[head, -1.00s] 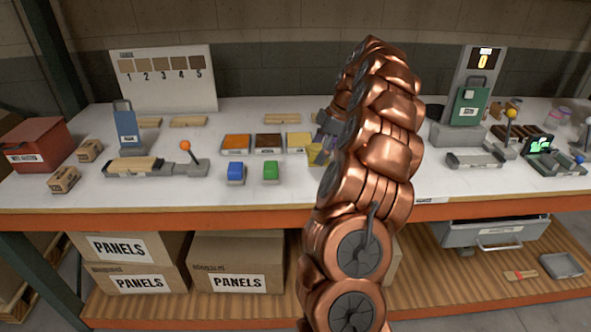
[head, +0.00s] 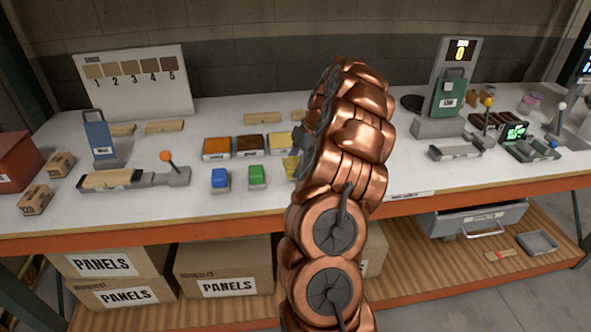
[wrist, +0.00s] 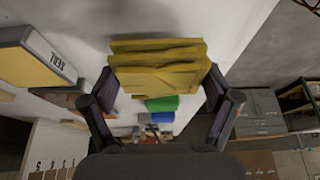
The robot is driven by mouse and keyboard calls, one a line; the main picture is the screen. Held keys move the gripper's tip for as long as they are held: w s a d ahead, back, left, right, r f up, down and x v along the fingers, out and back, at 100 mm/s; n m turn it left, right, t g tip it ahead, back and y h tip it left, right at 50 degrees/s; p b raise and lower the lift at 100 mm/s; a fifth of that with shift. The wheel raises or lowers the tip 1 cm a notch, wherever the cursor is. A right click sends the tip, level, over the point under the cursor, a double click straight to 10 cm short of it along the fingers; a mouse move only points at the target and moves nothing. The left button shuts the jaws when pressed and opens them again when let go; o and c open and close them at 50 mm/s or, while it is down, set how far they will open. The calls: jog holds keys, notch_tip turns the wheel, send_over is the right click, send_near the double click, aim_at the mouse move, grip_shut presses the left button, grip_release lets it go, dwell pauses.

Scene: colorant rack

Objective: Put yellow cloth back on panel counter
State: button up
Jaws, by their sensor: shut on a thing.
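In the wrist view the folded yellow cloth (wrist: 158,66) sits between the two fingers of my gripper (wrist: 160,82), which is shut on it. The white counter (wrist: 225,25) shows behind the cloth; I cannot tell whether they touch. In the head view my copper arm hides most of the gripper, and only a small part of the cloth (head: 291,167) shows at the arm's left edge. It appears in front of the yellow tray. The counter (head: 130,212) runs across the head view.
Orange (head: 217,148), brown (head: 251,146) and yellow (head: 279,141) trays stand in a row left of my arm. A lever fixture (head: 150,179) is further left.

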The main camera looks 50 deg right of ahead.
notch_tip(320, 180, down, 2)
jog(key=shift+f+p, duration=0.2)
jog(key=shift+p, duration=0.2)
jog(key=shift+f, duration=0.35)
jog(key=shift+f, duration=0.1)
jog(key=o, duration=0.9)
jog(key=shift+c, duration=0.2)
